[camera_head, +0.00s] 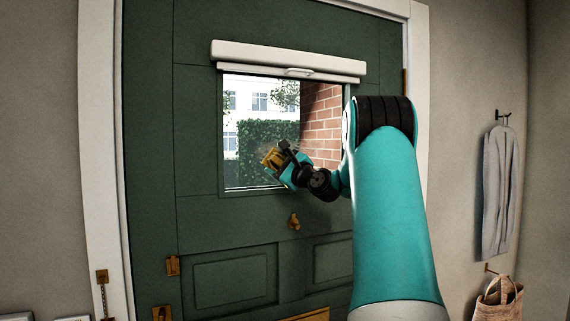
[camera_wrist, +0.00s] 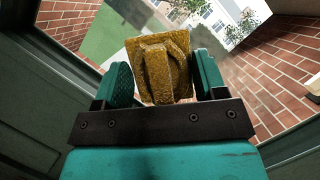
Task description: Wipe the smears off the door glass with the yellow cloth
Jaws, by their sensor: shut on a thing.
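The yellow cloth (camera_wrist: 150,55) is a folded, mustard-coloured pad between the two fingers of my gripper (camera_wrist: 163,80) in the wrist view. My gripper is shut on it. In the head view the cloth (camera_head: 272,158) is at the door glass (camera_head: 262,105), near the lower middle of the pane. I cannot tell whether it touches the glass. A faint greyish haze shows on the glass around the cloth and may be a smear. My gripper (camera_head: 281,163) and arm hide part of the pane's lower right.
The green door (camera_head: 160,130) has a white roller blind housing (camera_head: 285,60) above the pane and a brass knob (camera_head: 294,221) below it. A door chain (camera_head: 103,285) hangs at the lower left. A grey garment (camera_head: 497,190) and a bag (camera_head: 498,302) hang on the right wall.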

